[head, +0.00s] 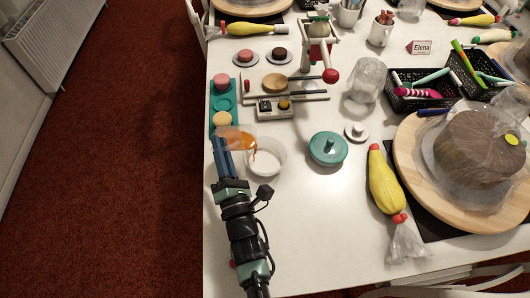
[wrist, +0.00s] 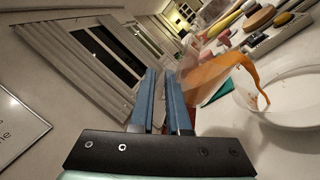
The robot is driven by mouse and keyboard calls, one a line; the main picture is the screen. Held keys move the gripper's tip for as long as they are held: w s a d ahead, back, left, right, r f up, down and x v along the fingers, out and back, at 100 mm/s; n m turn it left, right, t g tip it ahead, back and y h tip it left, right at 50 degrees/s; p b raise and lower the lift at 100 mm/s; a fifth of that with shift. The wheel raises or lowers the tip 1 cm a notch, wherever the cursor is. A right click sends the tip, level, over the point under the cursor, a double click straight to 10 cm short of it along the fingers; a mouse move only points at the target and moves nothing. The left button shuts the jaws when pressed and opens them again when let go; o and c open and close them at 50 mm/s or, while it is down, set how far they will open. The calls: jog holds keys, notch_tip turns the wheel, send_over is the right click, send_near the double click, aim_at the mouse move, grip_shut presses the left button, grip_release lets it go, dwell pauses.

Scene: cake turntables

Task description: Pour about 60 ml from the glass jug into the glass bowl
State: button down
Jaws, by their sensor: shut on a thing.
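The glass jug (wrist: 196,88) is tilted in my gripper (head: 222,158) and holds orange liquid (wrist: 210,76). My gripper is shut on the jug; its blue fingers also show in the wrist view (wrist: 168,100). The jug (head: 236,139) is over the left edge of the glass bowl (head: 277,163) in the head view. A stream of orange liquid runs from the jug's lip down into the bowl. The bowl also shows in the wrist view (wrist: 256,112). Its inside looks pale, and the amount of liquid in it is hard to tell.
A teal lidded pot (head: 328,149) stands right of the bowl, with a small white lidded dish (head: 356,131) beyond. A teal tray (head: 222,103) and a small box (head: 275,108) sit behind the bowl. A yellow piping bag (head: 385,188) lies further right. The table front is clear.

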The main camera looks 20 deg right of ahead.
jog(key=shift+s+d+r+m+t+b, duration=0.25)
jog(key=shift+r+m+t+b, duration=0.2)
jog(key=shift+m, duration=0.35)
dwell(0.9)
jog(key=shift+s+d+r+m+h, duration=0.1)
jog(key=shift+d+r+m+h, duration=0.05)
jog(key=shift+d+m+h, duration=0.2)
jog(key=shift+w+a+r+n+p, duration=0.1)
jog(key=shift+w+a+n+p, duration=0.15)
jog(key=shift+a+n+p, duration=0.25)
jog(key=shift+w+a+r+n+g+y+p, duration=0.15)
jog(key=shift+n+g+y+p, duration=0.2)
jog(key=shift+n+p, duration=0.25)
jog(key=shift+w+a+f+n+g+y+p, duration=0.1)
jog(key=shift+w+n+g+y+p, duration=0.1)
jog(key=shift+n+g+p, duration=0.3)
jog(key=shift+a+f+n, duration=0.1)
jog(key=shift+f+n, duration=0.2)
jog(key=shift+n, duration=0.35)
jog(key=shift+w+f+g, duration=0.1)
jog(key=shift+f+g, duration=0.2)
jog(key=shift+f, duration=0.05)
jog(key=shift+w+a+f+n+g, duration=0.2)
jog(key=shift+n+g, duration=0.15)
jog(key=shift+n, duration=0.25)
jog(key=shift+w+a+f+n+g, duration=0.1)
jog(key=shift+w+a+n+g, duration=0.1)
jog(key=shift+n+g, duration=0.3)
